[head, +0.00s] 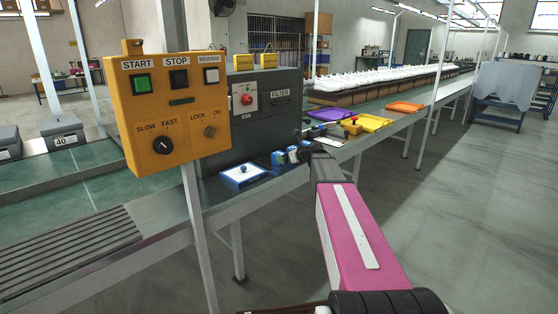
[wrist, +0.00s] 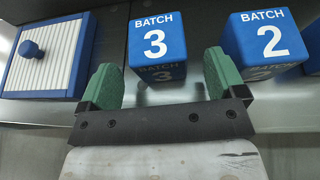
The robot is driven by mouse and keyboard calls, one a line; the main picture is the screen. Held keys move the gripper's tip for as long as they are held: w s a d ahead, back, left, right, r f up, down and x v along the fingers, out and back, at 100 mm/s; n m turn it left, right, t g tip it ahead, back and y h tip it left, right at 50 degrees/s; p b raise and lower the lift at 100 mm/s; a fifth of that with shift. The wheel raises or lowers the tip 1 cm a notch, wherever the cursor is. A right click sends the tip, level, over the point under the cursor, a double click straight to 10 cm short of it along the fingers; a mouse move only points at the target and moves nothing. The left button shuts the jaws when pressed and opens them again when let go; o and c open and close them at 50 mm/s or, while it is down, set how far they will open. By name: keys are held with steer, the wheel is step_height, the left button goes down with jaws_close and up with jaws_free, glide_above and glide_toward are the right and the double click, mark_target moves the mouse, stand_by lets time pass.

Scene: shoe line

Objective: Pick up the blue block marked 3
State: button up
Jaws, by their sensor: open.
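The blue block marked "BATCH 3" (wrist: 157,42) stands on the metal surface, upper middle of the wrist view. My gripper (wrist: 160,82) is open, with its two green fingers apart and nothing between them. The block is just beyond the fingertips, roughly centred between them. In the head view small blue blocks (head: 292,154) show beside my arm's end, but their numbers are too small to read there, and the fingers are not clear.
A blue block marked 2 (wrist: 264,38) stands close to the right. A blue-framed white ribbed box with a knob (wrist: 45,60) lies to the left; it also shows in the head view (head: 245,175). A grey filter cabinet (head: 270,110) stands behind. Coloured trays (head: 372,123) lie farther along the line.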

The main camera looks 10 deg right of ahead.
steer(key=x, duration=0.5)
steer(key=shift+s+f, duration=0.15)
steer(key=shift+f, duration=0.05)
steer(key=c, duration=1.1)
steer(key=shift+o, duration=0.2)
steer(key=shift+r, duration=0.1)
